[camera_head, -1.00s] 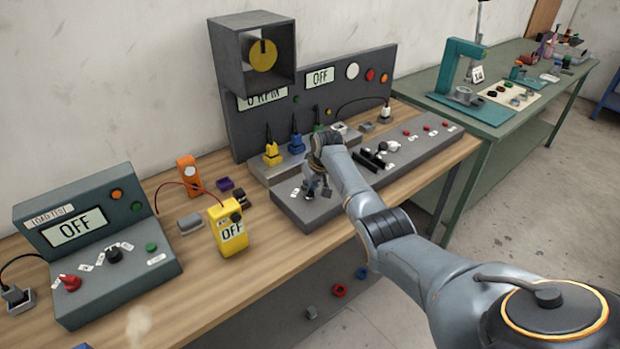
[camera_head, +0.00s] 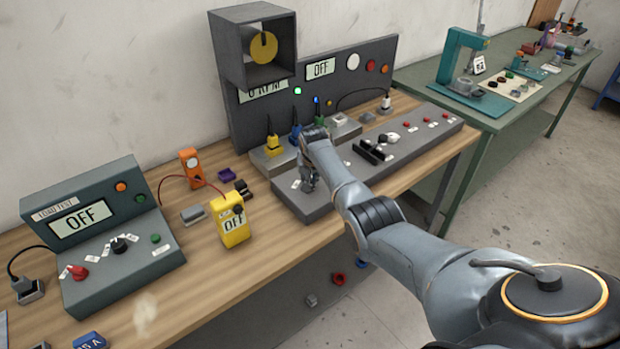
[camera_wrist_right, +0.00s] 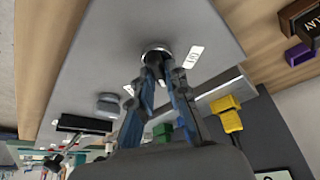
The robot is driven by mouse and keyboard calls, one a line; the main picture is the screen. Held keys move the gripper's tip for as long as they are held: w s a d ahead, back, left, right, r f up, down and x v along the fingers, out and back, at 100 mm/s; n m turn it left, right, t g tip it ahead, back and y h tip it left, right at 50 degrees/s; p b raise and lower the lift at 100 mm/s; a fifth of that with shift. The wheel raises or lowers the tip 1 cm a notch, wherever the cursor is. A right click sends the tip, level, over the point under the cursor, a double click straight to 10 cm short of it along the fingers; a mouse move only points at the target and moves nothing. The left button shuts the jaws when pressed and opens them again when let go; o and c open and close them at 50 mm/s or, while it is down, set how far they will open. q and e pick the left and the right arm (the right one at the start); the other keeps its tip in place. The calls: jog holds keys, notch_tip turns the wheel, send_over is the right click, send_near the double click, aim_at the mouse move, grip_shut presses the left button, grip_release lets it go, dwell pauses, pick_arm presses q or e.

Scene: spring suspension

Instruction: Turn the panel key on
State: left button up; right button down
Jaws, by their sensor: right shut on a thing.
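The panel key (camera_wrist_right: 156,50) sits in a round metal collar near the end of the grey control panel (camera_wrist_right: 110,50) in the right wrist view. My right gripper (camera_wrist_right: 158,66) is shut on it, with both blue-grey fingers reaching down to the collar. The fingers hide most of the key. A white label (camera_wrist_right: 195,55) lies beside the collar. In the head view my right gripper (camera_head: 307,187) is at the near left end of the sloped panel (camera_head: 410,150), and the key is hidden there. On the upright board (camera_head: 345,95) a green lamp (camera_head: 297,91) and a blue lamp (camera_head: 316,100) glow. My left gripper is not in view.
The display (camera_head: 320,69) on the board reads OFF. Yellow (camera_head: 273,145), blue and green plugs stand behind my gripper. A black slider block (camera_head: 371,150) is to its right. A yellow meter (camera_head: 230,222) and load tester (camera_head: 95,240) stand left.

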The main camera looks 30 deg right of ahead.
jog(key=c, duration=1.3)
grip_release()
jog(key=v, duration=1.2)
jog(key=shift+f, duration=0.15)
